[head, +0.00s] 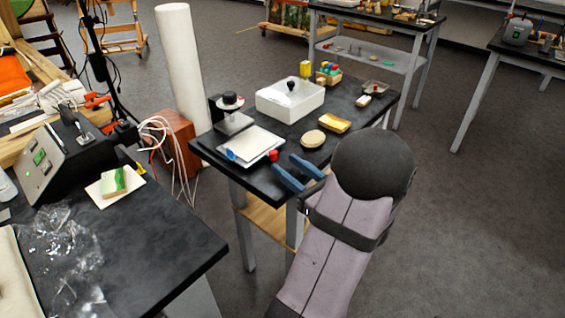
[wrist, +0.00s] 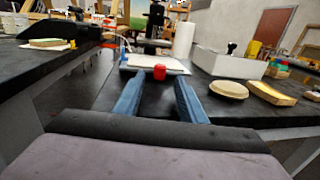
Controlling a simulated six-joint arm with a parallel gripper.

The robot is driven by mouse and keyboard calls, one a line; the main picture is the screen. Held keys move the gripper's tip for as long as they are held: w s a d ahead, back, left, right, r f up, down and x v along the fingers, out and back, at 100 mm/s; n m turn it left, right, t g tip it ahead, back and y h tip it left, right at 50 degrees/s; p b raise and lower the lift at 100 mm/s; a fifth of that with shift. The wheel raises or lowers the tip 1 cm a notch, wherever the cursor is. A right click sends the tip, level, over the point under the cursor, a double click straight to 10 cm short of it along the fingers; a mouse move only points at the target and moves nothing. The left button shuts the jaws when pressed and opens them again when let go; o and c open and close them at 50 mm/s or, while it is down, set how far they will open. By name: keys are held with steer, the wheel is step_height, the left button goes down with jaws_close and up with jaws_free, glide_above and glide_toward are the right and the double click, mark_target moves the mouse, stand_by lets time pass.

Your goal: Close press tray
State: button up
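The press (head: 232,113) is a small black stand with a round disc on top, near the left end of the black table. Its flat white tray (head: 250,143) sticks out in front of it, towards my gripper, with a red knob (head: 273,155) at the near edge. The tray (wrist: 150,62) and the red knob (wrist: 159,72) also show in the wrist view. My gripper (head: 283,161) has two blue fingers, open and empty. In the wrist view (wrist: 159,77) the knob appears between the fingertips or just beyond them; contact cannot be told.
A white box with a black knob (head: 290,100) stands behind the tray. A round tan disc (head: 313,138) and a yellow sponge-like block (head: 335,123) lie to the right. A white column (head: 182,70) stands behind. Another black bench (head: 140,235) is at the left.

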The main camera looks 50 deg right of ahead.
steer(key=shift+s+a, duration=0.15)
steer(key=shift+s, duration=0.75)
steer(key=shift+s+a, duration=0.15)
steer(key=shift+s, duration=0.7)
steer(key=shift+s+d, duration=0.1)
steer(key=shift+s, duration=0.05)
steer(key=c, duration=0.7)
steer(key=s+d+h, duration=0.1)
steer(key=s, duration=0.1)
steer(key=s+d+m+h, duration=0.1)
steer(key=s, duration=0.2)
steer(key=s+d+m+g+h, duration=0.1)
steer(key=s+d, duration=0.1)
steer(key=shift+s+h, duration=0.2)
steer(key=shift+h, duration=0.1)
jaws_close()
steer(key=a+y, duration=0.1)
steer(key=a, duration=0.1)
steer(key=a+n+y, duration=0.1)
steer(key=a+n+t+y, duration=0.1)
steer(key=a, duration=0.1)
steer(key=shift+s+a+r+y, duration=0.15)
steer(key=shift+s+a+y, duration=0.15)
